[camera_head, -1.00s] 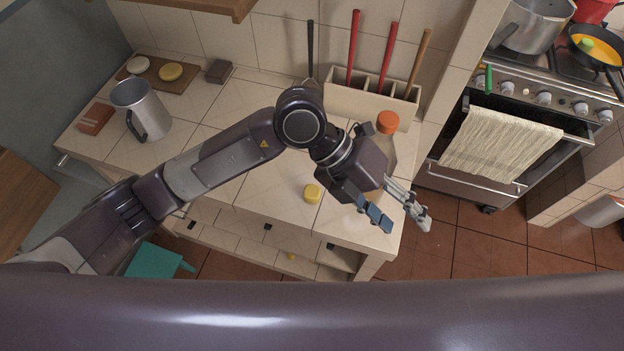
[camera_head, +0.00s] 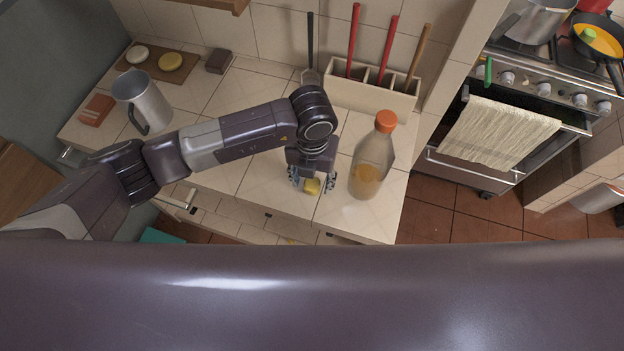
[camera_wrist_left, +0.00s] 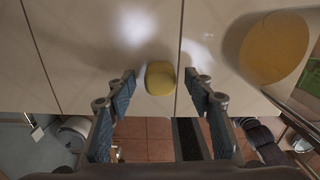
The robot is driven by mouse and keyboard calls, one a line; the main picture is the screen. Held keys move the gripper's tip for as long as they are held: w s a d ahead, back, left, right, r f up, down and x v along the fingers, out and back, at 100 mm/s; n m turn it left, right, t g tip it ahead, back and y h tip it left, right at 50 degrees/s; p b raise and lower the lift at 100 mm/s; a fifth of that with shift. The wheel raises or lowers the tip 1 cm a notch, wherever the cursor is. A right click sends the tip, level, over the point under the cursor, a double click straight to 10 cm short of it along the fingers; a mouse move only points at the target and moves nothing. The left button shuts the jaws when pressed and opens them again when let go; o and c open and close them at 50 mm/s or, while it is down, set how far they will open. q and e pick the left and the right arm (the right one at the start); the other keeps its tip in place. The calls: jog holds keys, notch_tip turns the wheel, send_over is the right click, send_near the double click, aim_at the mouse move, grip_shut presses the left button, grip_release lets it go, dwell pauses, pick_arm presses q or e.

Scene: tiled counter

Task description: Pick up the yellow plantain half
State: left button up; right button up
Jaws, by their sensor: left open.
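The yellow plantain half (camera_head: 312,187) lies on the tiled counter near its front edge. In the left wrist view the plantain half (camera_wrist_left: 160,78) sits centred just past the fingertips. My left gripper (camera_head: 312,182) is over it, fingers pointing down, one on each side. In the left wrist view the left gripper (camera_wrist_left: 161,88) is open, with blue-padded fingers apart and clear space beside the plantain half. My right gripper is not in view.
A bottle with an orange cap (camera_head: 370,160) stands close to the right of the gripper. A utensil box (camera_head: 362,100) stands behind. A metal pitcher (camera_head: 150,105) is at the left. The counter between pitcher and gripper is mostly clear.

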pick_arm(q)
jog(key=shift+f, duration=0.45)
jog(key=shift+c, duration=0.3)
jog(key=c, duration=1.1)
jog(key=shift+r, duration=0.15)
jog(key=shift+c, duration=0.2)
